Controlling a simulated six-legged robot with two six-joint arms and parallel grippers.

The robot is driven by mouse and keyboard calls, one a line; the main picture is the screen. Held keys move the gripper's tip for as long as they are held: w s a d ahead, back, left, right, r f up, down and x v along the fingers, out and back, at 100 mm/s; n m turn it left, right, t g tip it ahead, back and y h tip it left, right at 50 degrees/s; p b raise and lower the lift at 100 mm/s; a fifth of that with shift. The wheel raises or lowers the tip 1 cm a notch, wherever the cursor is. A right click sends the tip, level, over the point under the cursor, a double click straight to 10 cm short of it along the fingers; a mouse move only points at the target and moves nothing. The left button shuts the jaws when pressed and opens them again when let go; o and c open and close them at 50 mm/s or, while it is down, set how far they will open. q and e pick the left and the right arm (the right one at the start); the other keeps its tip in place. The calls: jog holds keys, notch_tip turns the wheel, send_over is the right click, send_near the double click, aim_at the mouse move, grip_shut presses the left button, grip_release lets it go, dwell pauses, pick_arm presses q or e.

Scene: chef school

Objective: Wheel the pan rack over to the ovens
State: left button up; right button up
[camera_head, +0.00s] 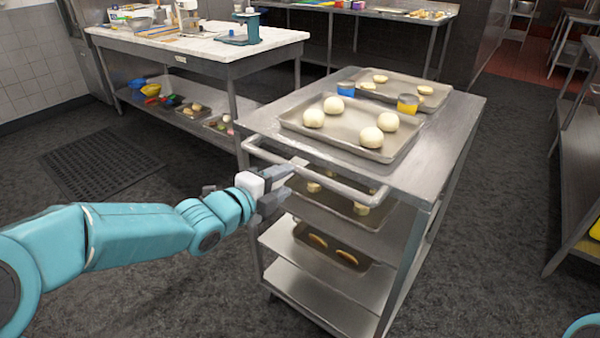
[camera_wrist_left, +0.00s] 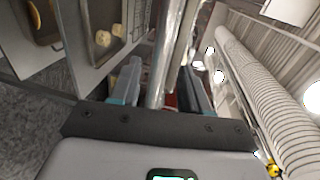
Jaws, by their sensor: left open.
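The pan rack (camera_head: 452,130) is a steel trolley with several shelves and a bar handle (camera_head: 320,182) along its near side. Its top holds a tray (camera_head: 293,121) of pale dough balls and a second tray behind; the lower shelves hold more trays. My left gripper (camera_head: 284,180) is at the left part of the handle, jaws open. In the left wrist view the handle (camera_wrist_left: 166,62) runs between the two open fingers (camera_wrist_left: 163,88). Contact with either finger cannot be told. My right gripper is out of view. I cannot make out any ovens.
A white-topped table (camera_head: 200,46) stands behind left, close to the rack's far left corner. A black floor mat (camera_head: 98,162) lies at left. A steel bench (camera_head: 585,160) stands at right. Dark floor (camera_head: 505,215) is clear between rack and bench.

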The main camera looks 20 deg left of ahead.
aim_at(298, 172)
pick_arm(q)
jog(key=x, duration=0.7)
jog(key=shift+w, duration=0.25)
grip_shut()
